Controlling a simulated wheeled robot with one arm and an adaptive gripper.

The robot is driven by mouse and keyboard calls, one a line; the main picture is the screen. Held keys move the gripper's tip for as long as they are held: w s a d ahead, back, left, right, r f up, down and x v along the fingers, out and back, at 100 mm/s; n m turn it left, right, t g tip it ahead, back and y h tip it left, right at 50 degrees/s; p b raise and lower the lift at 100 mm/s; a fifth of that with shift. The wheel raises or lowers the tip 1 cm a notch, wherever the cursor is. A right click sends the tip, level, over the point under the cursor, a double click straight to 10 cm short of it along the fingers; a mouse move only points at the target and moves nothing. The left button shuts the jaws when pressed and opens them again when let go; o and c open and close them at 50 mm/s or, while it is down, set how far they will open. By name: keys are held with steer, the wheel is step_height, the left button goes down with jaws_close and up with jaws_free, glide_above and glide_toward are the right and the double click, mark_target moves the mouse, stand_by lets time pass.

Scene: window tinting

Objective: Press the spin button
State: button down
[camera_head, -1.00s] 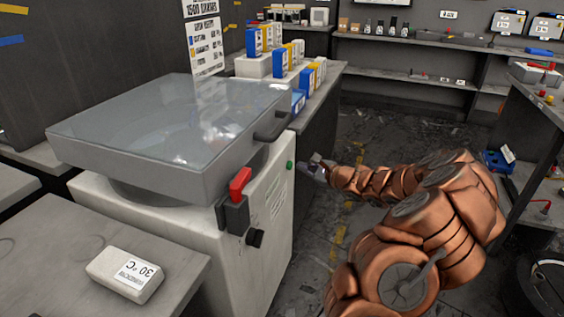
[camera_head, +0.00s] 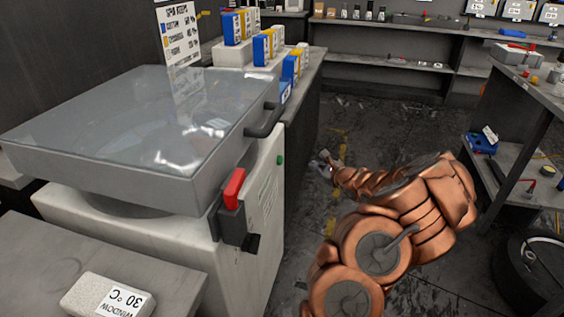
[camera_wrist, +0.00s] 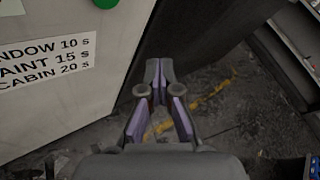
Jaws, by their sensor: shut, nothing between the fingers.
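The spin machine (camera_head: 150,235) is a white cabinet with a closed grey lid (camera_head: 190,185) that has a clear top. A round green button (camera_head: 280,160), likely the spin button, sits high on its right side panel. The wrist view shows the green button (camera_wrist: 105,3) partly cut off at the top edge, above a white label (camera_wrist: 48,60) with times. My gripper (camera_head: 323,161) is right of the button in the head view, apart from the panel. In the wrist view my gripper (camera_wrist: 158,75) is shut and empty, pointing past the cabinet's edge, right of and below the button.
A red-handled switch (camera_head: 234,190) and a black knob (camera_head: 251,243) are on the cabinet's side. A black handle (camera_head: 266,122) sticks out from the lid. The floor beside the cabinet is open.

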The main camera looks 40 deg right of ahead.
steer(key=w+a+b, duration=0.4)
steer(key=w+b, duration=0.1)
steer(key=w, duration=0.2)
steer(key=shift+a+b, duration=0.3)
steer(key=shift+a, duration=0.1)
steer(key=shift+w+a+b, duration=0.55)
steer(key=shift+w+b, duration=0.2)
steer(key=shift+b, duration=0.05)
stand_by(2.3)
steer(key=shift+s+d, duration=0.1)
steer(key=shift+s, duration=0.05)
steer(key=shift+s+d+p, duration=0.45)
steer(key=shift+s+p, duration=0.25)
steer(key=s+d+p, duration=0.1)
steer(key=s+p, duration=0.1)
steer(key=s+d+p, duration=0.1)
steer(key=s+d, duration=0.1)
steer(key=shift+p, duration=0.4)
stand_by(0.3)
